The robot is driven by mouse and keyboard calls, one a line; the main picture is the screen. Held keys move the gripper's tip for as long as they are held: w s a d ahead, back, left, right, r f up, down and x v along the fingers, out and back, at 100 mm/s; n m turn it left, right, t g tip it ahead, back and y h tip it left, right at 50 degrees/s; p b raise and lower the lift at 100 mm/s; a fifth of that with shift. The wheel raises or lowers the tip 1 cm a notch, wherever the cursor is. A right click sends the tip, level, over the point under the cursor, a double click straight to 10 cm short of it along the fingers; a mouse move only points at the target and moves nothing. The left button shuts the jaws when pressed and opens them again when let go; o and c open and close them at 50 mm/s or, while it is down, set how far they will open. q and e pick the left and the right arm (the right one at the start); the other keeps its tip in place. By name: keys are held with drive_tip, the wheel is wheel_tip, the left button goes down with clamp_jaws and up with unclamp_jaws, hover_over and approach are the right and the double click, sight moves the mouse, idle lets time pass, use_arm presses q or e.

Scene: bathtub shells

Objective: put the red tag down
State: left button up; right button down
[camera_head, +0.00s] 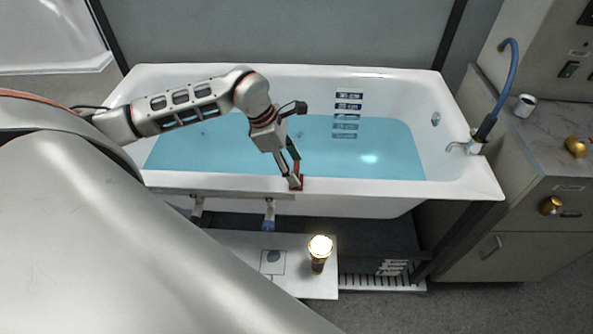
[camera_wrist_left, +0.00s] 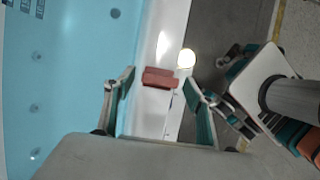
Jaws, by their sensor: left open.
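The red tag (camera_head: 299,183) is at the near rim of the white bathtub (camera_head: 400,188), close to the fingertips of my left gripper (camera_head: 291,172). In the left wrist view the tag (camera_wrist_left: 160,77) shows against the white rim (camera_wrist_left: 162,40), between the two spread fingers of my left gripper (camera_wrist_left: 159,80). The fingers are open, with a visible gap on each side of the tag. Whether the tag lies flat cannot be told. My right gripper is not in view.
Blue water (camera_head: 220,150) fills the tub behind the rim. A lit lamp (camera_head: 319,252) stands on a white board (camera_head: 225,242) in front of the tub. A tap with a blue hose (camera_head: 508,85) and a counter (camera_head: 545,150) with a white cup (camera_head: 524,106) are at the right.

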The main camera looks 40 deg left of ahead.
use_arm(q)
drive_tip(key=v, duration=0.9)
drive_tip(key=s+d+r+n+t+h, duration=0.15)
drive_tip(key=d+n+h, duration=0.5)
drive_tip(key=d, duration=0.65)
drive_tip(key=s+d+r+n+t+h, duration=0.1)
drive_tip(key=d+n+t+h, duration=0.35)
drive_tip(key=d, duration=0.75)
drive_tip(key=w+a+f+n+t+y, duration=0.1)
drive_tip(key=a+f+n+t+y, duration=0.3)
drive_tip(key=f+n, duration=0.55)
drive_tip(key=a+f+n+t+y, duration=0.3)
drive_tip(key=f+n+y, duration=0.15)
drive_tip(key=n, duration=1.05)
drive_tip(key=s+a+f+n+g+y, duration=0.2)
drive_tip(key=s+f+n, duration=0.5)
drive_tip(key=s+f, duration=0.4)
wheel_tip(320, 180, down, 4)
drive_tip(key=shift+f+n+g+y+b, duration=0.15)
drive_tip(key=shift+n+g+y+b, duration=0.2)
drive_tip(key=shift+g+y, duration=0.65)
